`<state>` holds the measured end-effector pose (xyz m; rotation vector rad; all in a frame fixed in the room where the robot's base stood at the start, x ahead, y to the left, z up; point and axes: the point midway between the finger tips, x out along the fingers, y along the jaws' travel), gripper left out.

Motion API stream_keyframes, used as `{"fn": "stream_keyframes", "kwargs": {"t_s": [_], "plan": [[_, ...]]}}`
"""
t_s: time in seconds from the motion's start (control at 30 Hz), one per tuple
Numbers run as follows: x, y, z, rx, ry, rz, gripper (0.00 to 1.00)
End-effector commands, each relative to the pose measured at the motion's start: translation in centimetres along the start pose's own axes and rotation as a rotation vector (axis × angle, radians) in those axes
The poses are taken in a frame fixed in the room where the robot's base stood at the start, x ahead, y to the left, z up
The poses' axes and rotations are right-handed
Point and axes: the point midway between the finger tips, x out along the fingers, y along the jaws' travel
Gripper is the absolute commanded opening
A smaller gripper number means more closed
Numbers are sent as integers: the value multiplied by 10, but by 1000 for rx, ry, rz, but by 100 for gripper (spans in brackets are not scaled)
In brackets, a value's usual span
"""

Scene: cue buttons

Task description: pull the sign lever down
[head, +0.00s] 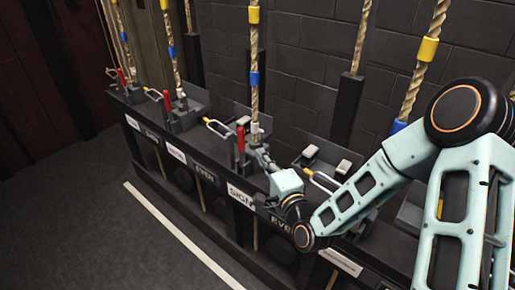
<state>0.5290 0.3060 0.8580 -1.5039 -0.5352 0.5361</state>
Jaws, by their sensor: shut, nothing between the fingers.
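The sign label (240,195), white with dark letters, is on the front face of the rail. Above it stands an upright lever with a red handle (240,138), beside a twisted rope. My gripper (261,155) is just right of this lever, its dark fingers pointing up and left toward it. The gripper is shut with nothing held. I cannot tell whether the fingertips touch the lever or the rope. My wrist and forearm hide part of the rail to the right.
Other red levers (171,105) stand farther left along the rail. Yellow-and-white loops (322,182) sit beside the levers. Ropes with blue and yellow bands (253,78) rise vertically. A dark brick wall (300,110) stands behind. The floor (90,220) in front is clear.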

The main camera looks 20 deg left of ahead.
Motion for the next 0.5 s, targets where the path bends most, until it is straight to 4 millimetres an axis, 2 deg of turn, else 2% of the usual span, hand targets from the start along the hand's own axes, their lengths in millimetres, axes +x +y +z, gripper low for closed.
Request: {"fn": "stream_keyframes", "kwargs": {"t_s": [0.3, 0.5], "plan": [[56, 0, 0, 0, -1, -4, 0], [81, 0, 0, 0, 0, -2, 0]]}}
